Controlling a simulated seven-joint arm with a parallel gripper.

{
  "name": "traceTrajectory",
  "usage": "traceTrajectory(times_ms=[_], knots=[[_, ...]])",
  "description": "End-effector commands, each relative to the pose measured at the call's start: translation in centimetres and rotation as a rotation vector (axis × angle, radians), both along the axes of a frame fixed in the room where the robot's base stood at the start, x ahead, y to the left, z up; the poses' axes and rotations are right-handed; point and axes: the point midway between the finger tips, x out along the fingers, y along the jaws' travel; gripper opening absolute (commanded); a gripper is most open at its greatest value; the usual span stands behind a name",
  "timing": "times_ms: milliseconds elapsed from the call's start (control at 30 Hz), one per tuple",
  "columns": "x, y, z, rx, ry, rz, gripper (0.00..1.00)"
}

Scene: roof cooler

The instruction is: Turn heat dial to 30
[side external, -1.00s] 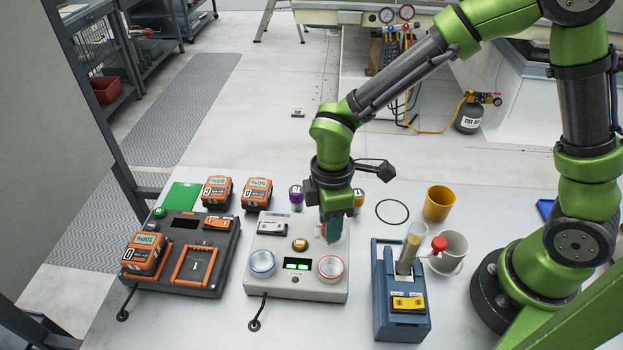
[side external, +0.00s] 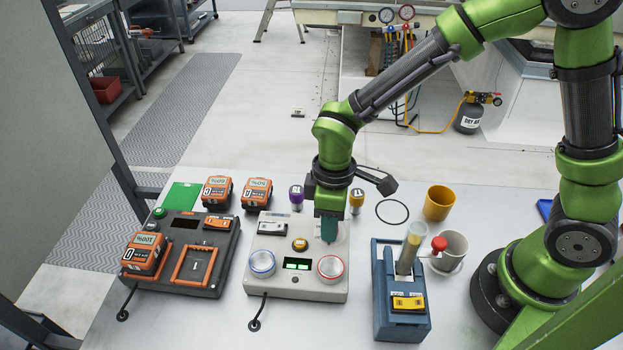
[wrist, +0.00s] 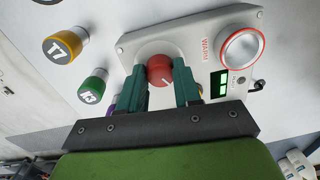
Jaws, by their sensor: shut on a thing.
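The heat dial (wrist: 160,70) is a round red knob with a short white mark on its face, on the grey unit (side external: 320,290). In the wrist view my gripper (wrist: 161,84) has its two teal fingers on either side of the knob, shut on it. In the side view my gripper (side external: 328,230) points down at the unit's back right corner and hides the knob. The unit's display (side external: 297,264) glows green, but its figures are too small to read. The dial's scale is not legible.
A red-ringed cup (side external: 330,268) and a blue-ringed cup (side external: 262,263) sit at the unit's front. Capped vials, yellow (wrist: 64,45) and green (wrist: 93,86), stand close behind the unit. A battery charger (side external: 205,285) is left; a blue holder (side external: 386,300) is right.

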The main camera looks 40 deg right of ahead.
Motion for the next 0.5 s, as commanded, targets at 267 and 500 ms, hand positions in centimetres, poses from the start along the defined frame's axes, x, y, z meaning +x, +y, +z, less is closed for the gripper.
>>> traceTrajectory(times_ms=[267, 500], knots=[[-0.04, -0.05, 0.09, -0.001, 0.002, -0.002, 0.47], [-0.02, -0.02, 0.04, -0.001, 0.001, 0.000, 0.58]])
